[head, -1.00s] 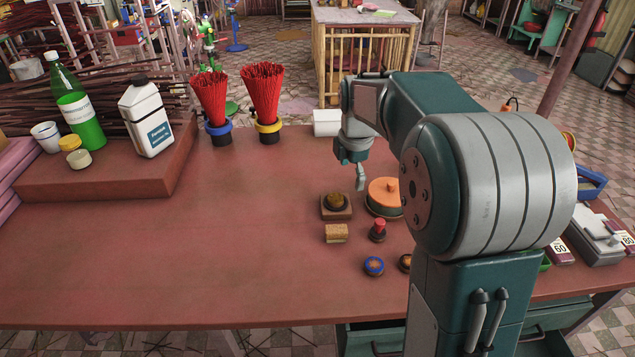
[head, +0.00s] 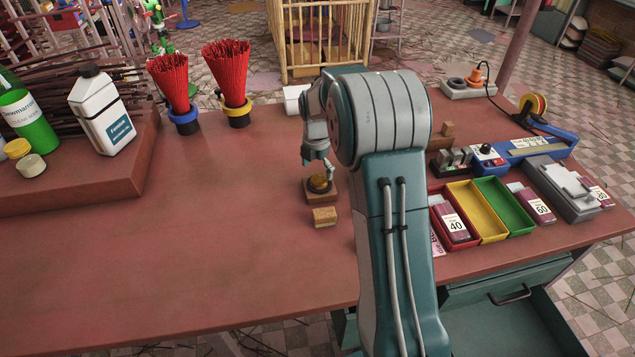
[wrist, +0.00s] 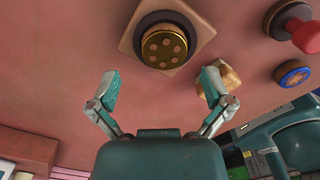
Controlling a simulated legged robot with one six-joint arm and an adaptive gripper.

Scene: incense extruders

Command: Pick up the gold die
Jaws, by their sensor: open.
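The gold die (head: 319,184) is a round gold piece seated on a square wooden base (head: 312,198). In the wrist view the die (wrist: 165,47) shows a flat gold face with several round holes, set in a dark ring on the base (wrist: 204,22). My gripper (head: 318,167) is just above the die in the head view. In the wrist view my gripper (wrist: 163,78) is open and empty, with the fingertips spread wide. The die lies sideways between them and a little beyond the tips, not touching.
A tan block (head: 324,217) sits close in front of the base. A red-knobbed piece (wrist: 305,37) and a blue-ringed piece (wrist: 294,75) lie to its right. Colored trays (head: 487,210) stand right of my arm. The table's left middle is clear.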

